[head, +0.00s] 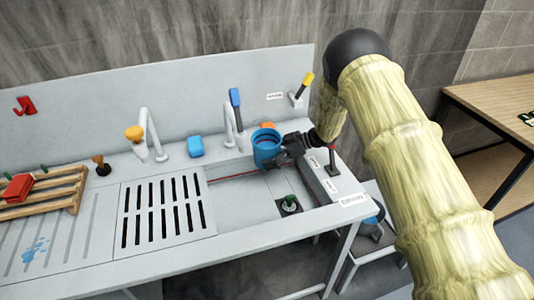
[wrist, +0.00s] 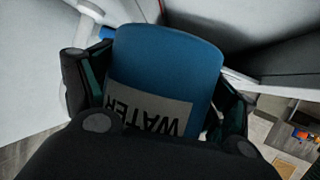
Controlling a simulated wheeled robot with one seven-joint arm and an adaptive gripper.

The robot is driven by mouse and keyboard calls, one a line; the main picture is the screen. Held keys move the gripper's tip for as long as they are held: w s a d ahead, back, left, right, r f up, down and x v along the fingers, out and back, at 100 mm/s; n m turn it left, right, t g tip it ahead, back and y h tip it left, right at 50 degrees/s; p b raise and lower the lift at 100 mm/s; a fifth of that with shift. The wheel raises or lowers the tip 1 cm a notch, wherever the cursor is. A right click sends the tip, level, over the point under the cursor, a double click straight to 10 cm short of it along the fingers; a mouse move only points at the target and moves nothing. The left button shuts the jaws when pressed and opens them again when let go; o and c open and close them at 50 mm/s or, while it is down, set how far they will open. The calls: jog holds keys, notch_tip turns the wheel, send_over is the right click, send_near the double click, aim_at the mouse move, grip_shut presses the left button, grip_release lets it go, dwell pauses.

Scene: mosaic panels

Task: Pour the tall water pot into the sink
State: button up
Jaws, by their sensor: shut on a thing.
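The tall water pot (head: 266,146) is a blue cylinder with an open top, held over the sink (head: 246,207) near its back. In the wrist view the pot (wrist: 165,65) fills the middle, with a grey label reading WATER. My gripper (head: 288,148) is shut on the pot from its right side. In the wrist view my gripper's fingers (wrist: 160,95) lie on both sides of the pot. The pot looks close to upright in the head view. Its contents cannot be made out.
A blue-handled faucet (head: 235,110) stands just behind the pot, and a yellow-tipped lever (head: 304,85) is at the back right. A slotted drain board (head: 160,212) lies left of the sink. A wooden rack (head: 45,190) holds a red block. A wooden table (head: 490,110) stands at right.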

jog(key=shift+s+r, duration=0.1)
jog(key=shift+s, duration=0.15)
jog(key=shift+w+f, duration=0.1)
jog(key=shift+f, duration=0.35)
jog(key=shift+f+b, duration=0.1)
jog(key=shift+b, duration=0.2)
notch_tip(320, 180, down, 9)
jog(key=n+t+b, duration=0.1)
jog(key=b, duration=0.2)
jog(key=shift+s+n+b, duration=0.3)
jog(key=shift+s+b, duration=0.05)
dwell(2.5)
jog(key=shift+s+a+r+n+t+p, duration=0.1)
jog(key=shift+s+r+n+t+p, duration=0.15)
jog(key=shift+r+n+t+p, duration=0.35)
jog(key=shift+s+a+r+n+t+h, duration=0.15)
jog(key=shift+s+r+n+t, duration=0.15)
jog(key=shift+r, duration=0.15)
jog(key=shift+s+d+r+n+t+h, duration=0.15)
jog(key=shift+s+r+n+t, duration=0.1)
jog(key=shift+r, duration=0.15)
jog(key=shift+a+r, duration=0.1)
jog(key=shift+r, duration=0.1)
